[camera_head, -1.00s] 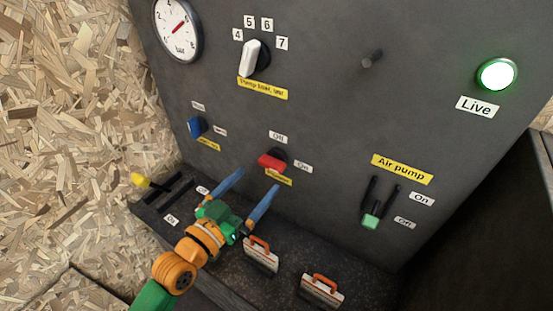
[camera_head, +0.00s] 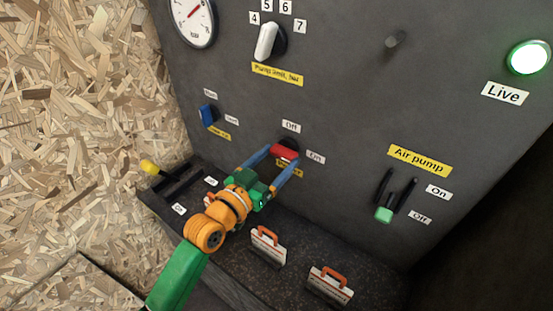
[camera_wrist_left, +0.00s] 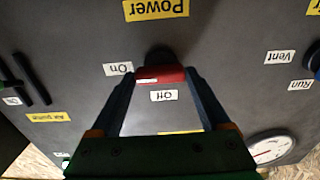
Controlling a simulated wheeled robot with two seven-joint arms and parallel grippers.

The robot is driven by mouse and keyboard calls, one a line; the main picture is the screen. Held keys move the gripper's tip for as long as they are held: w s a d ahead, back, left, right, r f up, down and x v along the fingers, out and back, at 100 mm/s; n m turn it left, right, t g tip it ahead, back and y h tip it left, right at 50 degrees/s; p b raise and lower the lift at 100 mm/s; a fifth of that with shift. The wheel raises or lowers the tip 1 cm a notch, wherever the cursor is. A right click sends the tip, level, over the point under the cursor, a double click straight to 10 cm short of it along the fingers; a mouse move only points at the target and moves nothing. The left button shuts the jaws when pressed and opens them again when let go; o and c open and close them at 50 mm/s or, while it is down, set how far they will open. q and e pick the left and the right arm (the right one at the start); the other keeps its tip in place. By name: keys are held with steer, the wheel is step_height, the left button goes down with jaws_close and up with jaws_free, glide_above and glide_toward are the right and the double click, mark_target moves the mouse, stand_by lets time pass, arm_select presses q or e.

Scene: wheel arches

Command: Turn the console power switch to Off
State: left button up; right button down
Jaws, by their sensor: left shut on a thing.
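The console power switch is a red bar handle (camera_head: 285,152) on a dark round hub in the grey panel. A white Off label (camera_head: 291,126) is above it and an On label (camera_head: 316,157) is to its right. My left gripper (camera_head: 281,157) is shut on the handle, one blue finger at each end. In the left wrist view, which is upside down, the red handle (camera_wrist_left: 160,75) lies across between the fingers. Its pale mark is at the end towards the On label (camera_wrist_left: 118,69). The yellow Power label (camera_wrist_left: 155,9) is clear there. My right gripper is not in view.
The Air pump lever (camera_head: 385,212) is to the right and a white rotary knob (camera_head: 267,41) is above. A blue switch (camera_head: 208,115) and a yellow-tipped lever (camera_head: 150,167) are to the left. A green lamp (camera_head: 528,57) is lit.

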arm_select(q)
steer(key=shift+n, duration=0.3)
steer(key=n+p, duration=0.1)
steer(key=n, duration=0.1)
steer(key=shift+r+n+p, duration=0.2)
steer(key=shift+n+p, duration=0.2)
steer(key=n+p, duration=0.1)
steer(key=n, duration=0.3)
steer(key=shift+n, duration=0.3)
steer(key=n+p, duration=0.1)
steer(key=n, duration=0.4)
steer(key=shift+p, duration=0.35)
steer(key=shift+w+a+n+p, duration=0.1)
steer(key=shift+n+p, duration=0.25)
steer(key=shift+n, duration=2.05)
steer(key=o, duration=1.2)
steer(key=shift+f, duration=0.1)
